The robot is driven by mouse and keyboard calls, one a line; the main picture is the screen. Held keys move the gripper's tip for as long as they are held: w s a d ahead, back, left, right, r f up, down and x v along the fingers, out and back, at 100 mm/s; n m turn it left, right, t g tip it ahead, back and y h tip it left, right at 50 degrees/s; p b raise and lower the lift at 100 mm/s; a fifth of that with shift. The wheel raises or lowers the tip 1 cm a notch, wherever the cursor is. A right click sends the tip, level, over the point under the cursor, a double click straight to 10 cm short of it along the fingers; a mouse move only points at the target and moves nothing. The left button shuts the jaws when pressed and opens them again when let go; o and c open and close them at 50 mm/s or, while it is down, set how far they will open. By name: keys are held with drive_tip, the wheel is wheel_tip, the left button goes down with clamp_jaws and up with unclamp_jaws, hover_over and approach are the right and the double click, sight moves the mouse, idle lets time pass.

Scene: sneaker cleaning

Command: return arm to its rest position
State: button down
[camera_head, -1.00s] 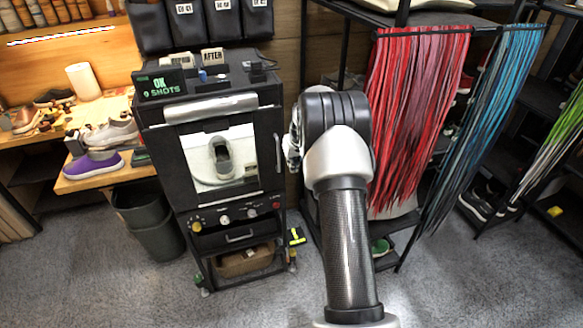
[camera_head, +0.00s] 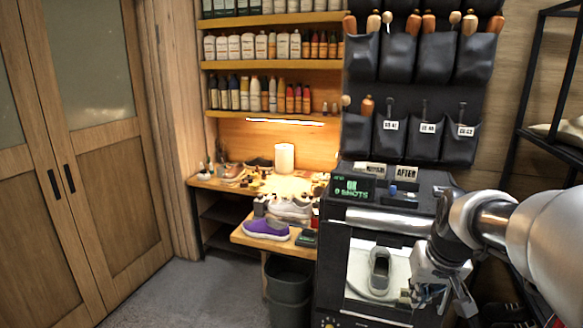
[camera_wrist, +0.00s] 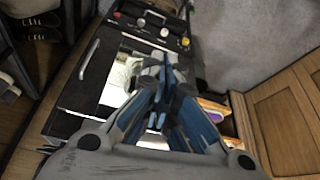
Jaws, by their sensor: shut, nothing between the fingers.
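My gripper (camera_head: 428,296) is at the lower right in the head view, in front of the black cabinet (camera_head: 330,270) with the lit window. In the wrist view my gripper (camera_wrist: 158,85) has its fingers together and empty. Behind them the cabinet front (camera_wrist: 97,72) shows, tilted in the picture. A grey shoe (camera_head: 379,270) stands inside the lit window. My arm reaches in from the right edge and covers part of the cabinet's right side.
A wooden bench (camera_head: 246,240) at the left of the cabinet holds a purple shoe (camera_head: 267,229) and other shoes. A dark bin (camera_head: 290,290) stands below it. Black shelving (camera_head: 530,80) is at the right. Floor at the lower left is clear.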

drive_tip(key=s+a, duration=0.6)
drive_tip(key=s, duration=0.6)
drive_tip(key=s+a+n, duration=0.1)
drive_tip(key=s+a, duration=0.4)
drive_tip(key=s, duration=0.7)
drive_tip(key=shift+a+n+y, duration=0.3)
drive_tip(key=shift+a, duration=0.05)
drive_tip(key=c, duration=2.4)
unclamp_jaws()
drive_tip(key=shift+s, duration=0.1)
